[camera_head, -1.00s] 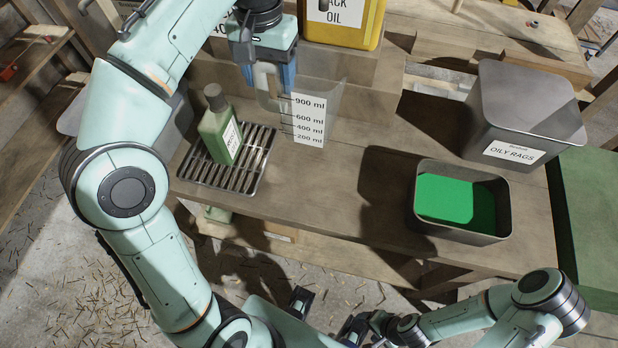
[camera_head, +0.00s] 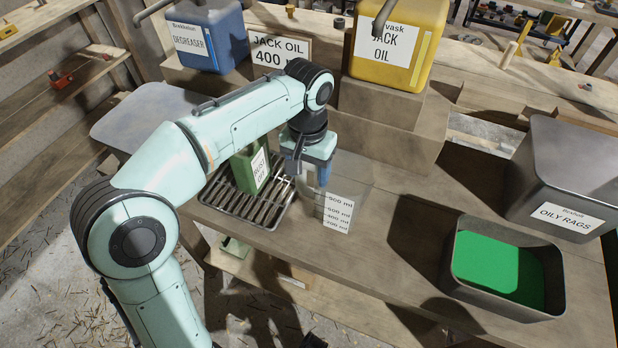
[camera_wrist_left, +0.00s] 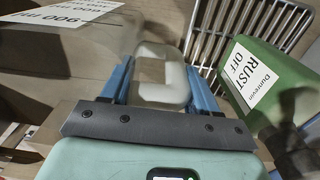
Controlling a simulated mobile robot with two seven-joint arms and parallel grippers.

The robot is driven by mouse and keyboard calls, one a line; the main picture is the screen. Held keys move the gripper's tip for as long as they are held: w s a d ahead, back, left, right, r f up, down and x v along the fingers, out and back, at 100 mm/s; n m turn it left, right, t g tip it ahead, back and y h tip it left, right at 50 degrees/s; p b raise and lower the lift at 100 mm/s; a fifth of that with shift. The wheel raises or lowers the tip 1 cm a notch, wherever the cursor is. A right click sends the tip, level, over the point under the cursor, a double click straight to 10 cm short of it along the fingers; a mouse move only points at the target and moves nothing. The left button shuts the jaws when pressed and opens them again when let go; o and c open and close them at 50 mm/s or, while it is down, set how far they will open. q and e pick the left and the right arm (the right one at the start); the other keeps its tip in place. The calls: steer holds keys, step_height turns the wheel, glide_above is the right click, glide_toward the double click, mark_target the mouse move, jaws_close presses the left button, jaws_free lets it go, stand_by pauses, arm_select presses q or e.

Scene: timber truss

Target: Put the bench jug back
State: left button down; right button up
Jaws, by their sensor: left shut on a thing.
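The bench jug (camera_head: 352,188) is clear, with a white scale label reading up to 900 ml. It is upright at the bench front, just right of the slatted drip rack (camera_head: 262,212). I cannot tell whether its base touches the bench. My left gripper (camera_head: 318,178) is shut on the jug's pale loop handle; the left wrist view shows the handle (camera_wrist_left: 160,82) between the blue fingers (camera_wrist_left: 158,90). A green Rust Off bottle (camera_head: 250,172) stands on the rack. My right gripper is not seen clearly anywhere.
A blue degreaser can (camera_head: 208,40) and a yellow jack oil can (camera_head: 398,45) stand behind, with a "JACK OIL 400" card (camera_head: 281,52) between. A grey bin with green inside (camera_head: 500,270) and the oily rags bin (camera_head: 570,180) are at right. Bench between jug and bins is clear.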

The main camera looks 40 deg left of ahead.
arm_select(q)
steer(key=shift+f, duration=1.15)
steer(key=shift+f+b, duration=0.2)
steer(key=shift+b, duration=0.1)
steer(key=shift+c, duration=1.4)
jaws_free()
step_height(320, 180, up, 12)
steer(key=p, duration=0.4)
steer(key=shift+r, duration=0.25)
